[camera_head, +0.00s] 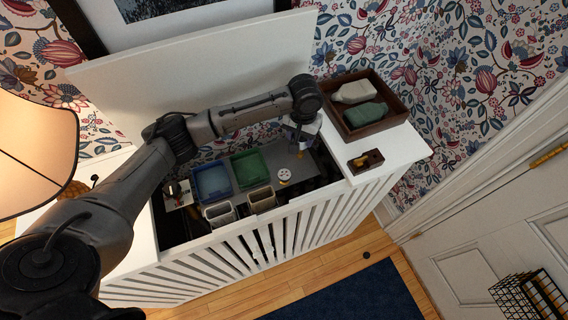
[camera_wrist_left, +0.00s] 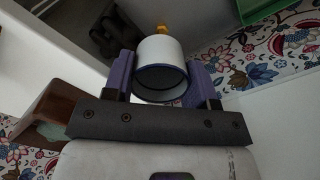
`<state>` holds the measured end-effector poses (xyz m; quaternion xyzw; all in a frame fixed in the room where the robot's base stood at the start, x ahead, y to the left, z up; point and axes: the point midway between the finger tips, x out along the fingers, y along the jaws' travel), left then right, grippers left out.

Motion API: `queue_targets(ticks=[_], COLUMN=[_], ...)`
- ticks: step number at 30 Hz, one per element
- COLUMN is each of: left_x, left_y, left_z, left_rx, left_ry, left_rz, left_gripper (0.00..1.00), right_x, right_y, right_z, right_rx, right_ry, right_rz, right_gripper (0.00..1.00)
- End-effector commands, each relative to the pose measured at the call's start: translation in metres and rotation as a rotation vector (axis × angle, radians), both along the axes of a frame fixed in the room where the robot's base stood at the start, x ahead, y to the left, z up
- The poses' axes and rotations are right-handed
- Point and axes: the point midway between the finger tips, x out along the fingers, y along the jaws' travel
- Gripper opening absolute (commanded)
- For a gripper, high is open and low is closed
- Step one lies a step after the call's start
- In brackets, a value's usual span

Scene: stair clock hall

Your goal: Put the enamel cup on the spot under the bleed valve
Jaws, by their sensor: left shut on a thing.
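The enamel cup (camera_wrist_left: 162,72) is white with a dark blue rim. It sits between the two purple fingers of my left gripper in the left wrist view (camera_wrist_left: 163,82), which is shut on it. In the head view my left gripper (camera_head: 300,136) reaches down into the open white cabinet, near its right end; the cup cannot be made out clearly there. A small yellow, brass-coloured piece (camera_wrist_left: 162,29) shows just beyond the cup in the wrist view; it may be the bleed valve, but I cannot tell. The spot under the valve is not identifiable. My right gripper is out of view.
The slatted white cabinet (camera_head: 412,150) has its lid (camera_head: 200,75) raised. Inside are a blue bin (camera_head: 212,183), a green bin (camera_head: 249,168), pale containers and a white round item (camera_head: 284,175). A brown tray (camera_head: 378,132) and small wooden box (camera_head: 366,161) stand on the right top.

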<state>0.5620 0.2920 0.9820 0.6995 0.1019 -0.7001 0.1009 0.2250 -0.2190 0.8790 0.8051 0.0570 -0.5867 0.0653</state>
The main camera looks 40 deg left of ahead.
Motion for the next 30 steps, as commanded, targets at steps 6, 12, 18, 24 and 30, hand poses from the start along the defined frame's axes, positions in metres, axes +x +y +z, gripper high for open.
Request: queue_targets(ticks=[6, 12, 18, 24, 30], left_x=[-0.005, -0.007, -0.007, -0.007, -0.008], left_y=[0.037, 0.048, 0.049, 0.049, 0.048], left_z=[-0.033, -0.049, -0.076, -0.094, -0.116], left_rx=[0.001, 0.0, 0.0, -0.001, 0.001], left_ry=[0.001, 0.001, 0.001, -0.001, 0.001], left_rz=[0.033, 0.041, 0.042, 0.042, 0.041], left_gripper=[0.29, 0.29, 0.29, 0.29, 0.29], right_x=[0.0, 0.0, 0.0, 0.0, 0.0], right_y=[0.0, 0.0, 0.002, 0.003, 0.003], right_z=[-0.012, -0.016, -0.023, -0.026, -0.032], right_rx=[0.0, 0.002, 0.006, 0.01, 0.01], right_ry=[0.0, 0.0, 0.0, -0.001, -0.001], right_rz=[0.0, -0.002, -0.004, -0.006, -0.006], right_gripper=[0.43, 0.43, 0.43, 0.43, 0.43])
